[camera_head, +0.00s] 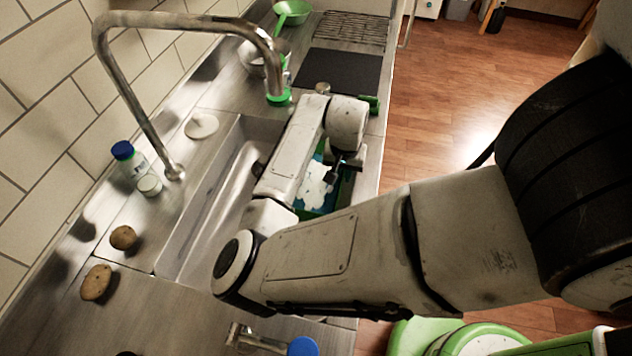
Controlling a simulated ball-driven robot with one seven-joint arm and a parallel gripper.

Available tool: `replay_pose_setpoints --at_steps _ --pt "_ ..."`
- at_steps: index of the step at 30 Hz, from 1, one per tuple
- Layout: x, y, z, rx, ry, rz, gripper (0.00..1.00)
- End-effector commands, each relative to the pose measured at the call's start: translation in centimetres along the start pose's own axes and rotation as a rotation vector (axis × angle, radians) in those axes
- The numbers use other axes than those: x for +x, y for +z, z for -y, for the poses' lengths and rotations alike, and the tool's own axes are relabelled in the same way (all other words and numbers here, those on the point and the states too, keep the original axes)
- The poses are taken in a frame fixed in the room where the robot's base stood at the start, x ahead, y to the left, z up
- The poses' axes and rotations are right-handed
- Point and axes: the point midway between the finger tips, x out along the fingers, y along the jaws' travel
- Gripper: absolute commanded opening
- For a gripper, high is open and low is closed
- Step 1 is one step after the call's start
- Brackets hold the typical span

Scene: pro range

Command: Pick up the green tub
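A green-walled tub (346,188) stands in the sink basin, partly hidden behind my forearm. Blue and white contents (314,186) show inside it; I cannot tell what they are. My gripper (335,176) is small and dark in this view, pointing down at the tub's right side. It overlaps the tub's contents in the picture. I cannot tell whether it touches the tub or whether its fingers are apart.
A steel sink (205,225) is set in the counter, with a tall curved tap (135,85) arching above. A dark mat (340,70) and a green bowl (292,12) lie at the back.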

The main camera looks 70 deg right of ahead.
Motion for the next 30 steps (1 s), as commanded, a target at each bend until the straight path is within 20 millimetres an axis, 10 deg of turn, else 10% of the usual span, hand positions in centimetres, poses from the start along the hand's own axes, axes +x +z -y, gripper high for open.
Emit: replay_pose_setpoints --at_steps 9,30 --pt "3.1 -0.1 -0.2 0.001 0.001 0.001 0.18" --pt "3.1 -0.1 -0.1 0.0 0.0 0.0 0.0"
